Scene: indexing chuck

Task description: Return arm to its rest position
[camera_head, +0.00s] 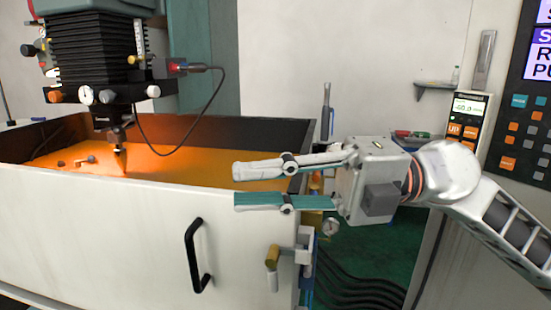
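My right arm (451,172) comes in from the right side of the head view. Its wrist and gripper body are light grey and white. My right gripper (238,185) points left, with one white finger above and one teal finger below. The two fingers are apart and nothing is between them. In the picture, they overlap the right end of the white machine tank (120,235); I cannot tell how far in front of it they are. My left gripper and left arm are not in view.
The tank holds orange liquid (200,166) under a black machine head (95,50). A black handle (193,255) is on its front. A control panel (525,120) and a small display unit (466,118) stand at right. Hoses (350,285) lie on the green floor.

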